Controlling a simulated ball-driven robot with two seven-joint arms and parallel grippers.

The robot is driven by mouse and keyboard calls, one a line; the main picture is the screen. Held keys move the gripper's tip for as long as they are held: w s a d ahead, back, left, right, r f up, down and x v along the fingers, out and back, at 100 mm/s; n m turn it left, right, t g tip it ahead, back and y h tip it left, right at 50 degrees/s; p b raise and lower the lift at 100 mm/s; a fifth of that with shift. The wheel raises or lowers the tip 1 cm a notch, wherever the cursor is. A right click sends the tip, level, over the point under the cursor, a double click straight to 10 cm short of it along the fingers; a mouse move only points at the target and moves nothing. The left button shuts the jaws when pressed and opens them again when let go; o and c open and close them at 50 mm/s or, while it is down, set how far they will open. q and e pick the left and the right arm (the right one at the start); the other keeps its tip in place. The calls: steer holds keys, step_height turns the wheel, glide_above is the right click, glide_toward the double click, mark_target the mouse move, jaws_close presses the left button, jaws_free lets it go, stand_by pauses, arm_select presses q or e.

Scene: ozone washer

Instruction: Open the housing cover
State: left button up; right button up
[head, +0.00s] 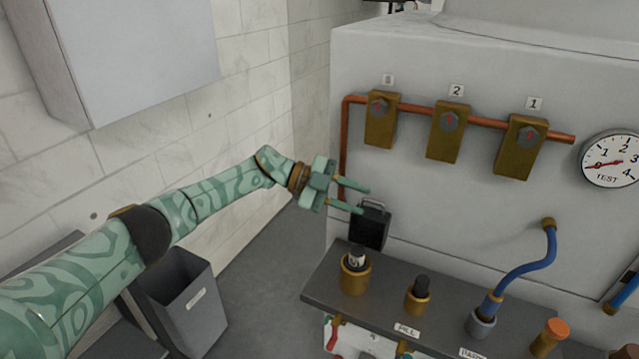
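A small black box (370,229) is on the front of the grey machine, above the left end of the shelf, with a grey handle-like bar along its top. It looks like the housing with its cover; I cannot make out a separate lid edge. My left gripper (365,200) reaches in from the left with its two green fingers apart and nothing between them. The fingertips are at the upper left of the black box, close to its top bar. I cannot tell whether they touch it. My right gripper is not in view.
A copper pipe (345,150) runs down left of the box and along several brass valves. A dark shelf (325,290) below carries brass fittings, a blue hose (530,265) and labels. A pressure gauge (609,160) is at right. A grey bin (185,300) stands at lower left.

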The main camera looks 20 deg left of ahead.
arm_select(q)
steer(key=v, duration=1.4)
steer(key=shift+b, duration=0.3)
steer(key=shift+f, duration=0.1)
